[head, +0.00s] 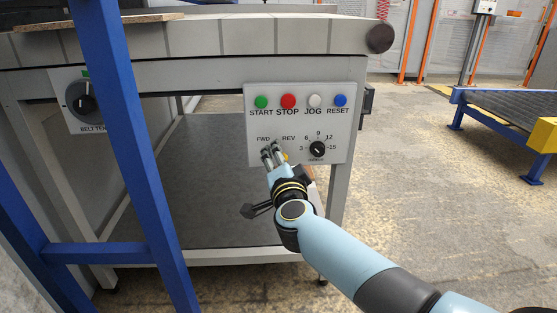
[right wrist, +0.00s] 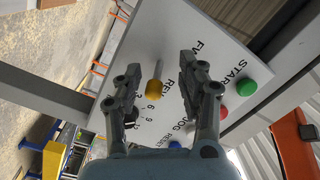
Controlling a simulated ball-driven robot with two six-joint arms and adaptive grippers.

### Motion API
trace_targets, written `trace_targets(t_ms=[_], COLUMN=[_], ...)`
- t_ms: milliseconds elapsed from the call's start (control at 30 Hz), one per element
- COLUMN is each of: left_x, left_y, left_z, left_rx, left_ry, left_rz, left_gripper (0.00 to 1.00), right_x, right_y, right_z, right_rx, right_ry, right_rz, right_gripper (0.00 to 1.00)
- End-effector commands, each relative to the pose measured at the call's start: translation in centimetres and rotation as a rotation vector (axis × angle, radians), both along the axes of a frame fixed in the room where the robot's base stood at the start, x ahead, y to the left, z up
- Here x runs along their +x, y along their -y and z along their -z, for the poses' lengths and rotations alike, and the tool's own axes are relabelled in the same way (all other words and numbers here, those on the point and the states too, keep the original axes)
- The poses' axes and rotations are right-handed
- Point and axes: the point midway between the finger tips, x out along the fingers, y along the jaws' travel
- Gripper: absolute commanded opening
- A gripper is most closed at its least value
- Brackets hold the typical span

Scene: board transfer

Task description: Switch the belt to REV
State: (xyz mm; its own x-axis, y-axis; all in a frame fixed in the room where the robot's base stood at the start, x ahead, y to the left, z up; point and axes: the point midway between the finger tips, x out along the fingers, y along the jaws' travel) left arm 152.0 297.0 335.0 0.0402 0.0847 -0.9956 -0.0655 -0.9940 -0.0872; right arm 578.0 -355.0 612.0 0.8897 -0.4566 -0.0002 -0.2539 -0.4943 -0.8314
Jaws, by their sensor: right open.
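A white control panel (head: 335,100) hangs on the front of the conveyor frame, with the FWD and REV labels at its lower left. In the right wrist view a thin lever with a yellow knob (right wrist: 160,88) stands out from the panel (right wrist: 150,40). The knob also shows beside the fingers in the head view (head: 285,157). My right gripper (head: 272,152) is at the panel just below FWD and REV. In the right wrist view its open fingers (right wrist: 158,85) lie on either side of the lever, with gaps to it. I cannot tell which way the lever leans. My left gripper is not seen.
Green START (head: 261,102), red STOP (head: 288,101), white JOG (head: 314,101) and blue RESET (head: 340,100) buttons line the panel top. A black dial (head: 317,149) sits close right of my gripper. A belt tension knob (head: 82,102) is at left.

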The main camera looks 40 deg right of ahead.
Motion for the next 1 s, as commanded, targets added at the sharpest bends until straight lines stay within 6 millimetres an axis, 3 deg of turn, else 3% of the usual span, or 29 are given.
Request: trace_targets(t_ms=[133,433,667,867,1000], left_x=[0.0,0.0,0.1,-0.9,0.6], left_y=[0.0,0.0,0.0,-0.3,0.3], left_z=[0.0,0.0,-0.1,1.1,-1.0], left_rx=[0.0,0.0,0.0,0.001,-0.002], left_ry=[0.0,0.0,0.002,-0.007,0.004], left_rz=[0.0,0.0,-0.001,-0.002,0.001], left_gripper=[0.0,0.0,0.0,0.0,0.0], right_x=[0.0,0.0,0.0,-0.2,-0.3], right_y=[0.0,0.0,0.0,0.8,1.1], right_z=[0.0,-0.1,-0.3,-0.5,-0.2], right_rx=[0.0,0.0,-0.002,-0.013,-0.009], right_ry=[0.0,0.001,0.004,0.006,0.009], right_rz=[0.0,-0.001,-0.007,-0.153,-0.262], right_gripper=[0.39,0.0,0.0,0.0,0.0])
